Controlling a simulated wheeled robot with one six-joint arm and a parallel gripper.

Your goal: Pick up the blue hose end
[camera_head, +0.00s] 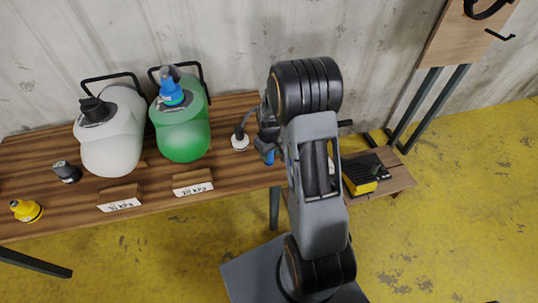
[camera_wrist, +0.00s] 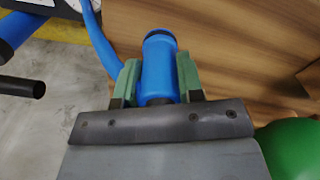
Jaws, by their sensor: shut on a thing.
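The blue hose end (camera_wrist: 160,60) is a short blue cylinder with a dark rim. In the wrist view it sits between the two green finger pads of my gripper (camera_wrist: 158,80), which is shut on it. A blue hose (camera_wrist: 103,45) runs up and left beside the left pad. In the head view my arm hides most of the gripper, and only a small blue part (camera_head: 268,156) shows by it, at the right end of the wooden table (camera_head: 235,180).
A green tank (camera_head: 182,135) with a blue cap and a white tank (camera_head: 112,145) with a black cap stand on the table. A white-and-black fitting (camera_head: 240,141) is close to my gripper. A yellow-and-black device (camera_head: 362,175) lies on a low wooden surface (camera_head: 398,178) at right.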

